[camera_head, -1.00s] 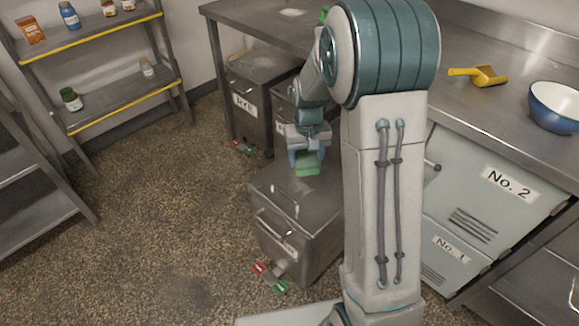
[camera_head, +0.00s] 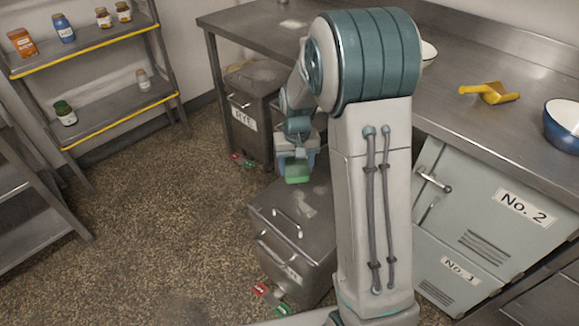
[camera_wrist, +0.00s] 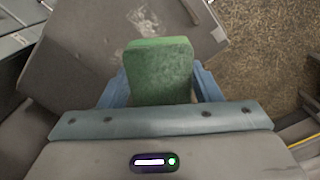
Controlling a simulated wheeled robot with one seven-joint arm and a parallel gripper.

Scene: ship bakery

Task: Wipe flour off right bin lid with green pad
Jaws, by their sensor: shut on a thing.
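My gripper (camera_wrist: 160,95) is shut on the green pad (camera_wrist: 158,70), which hangs below the fingers. In the head view the pad (camera_head: 298,172) is at the back edge of the nearer, right bin's grey lid (camera_head: 275,205). It appears raised above the lid; a touch cannot be confirmed. The wrist view shows the lid (camera_wrist: 85,60) with pale flour smears (camera_wrist: 143,20) beyond the pad. A faint pale patch (camera_head: 320,190) shows on the lid in the head view. My arm hides the lid's right part.
The RYE bin (camera_head: 241,117) stands behind, under the steel counter (camera_head: 450,115). Red (camera_head: 260,290) and green (camera_head: 283,308) pedals stick out at the near bin's foot. A yellow scoop (camera_head: 490,92) and blue bowl (camera_head: 563,125) sit on the counter. Floor at left is clear.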

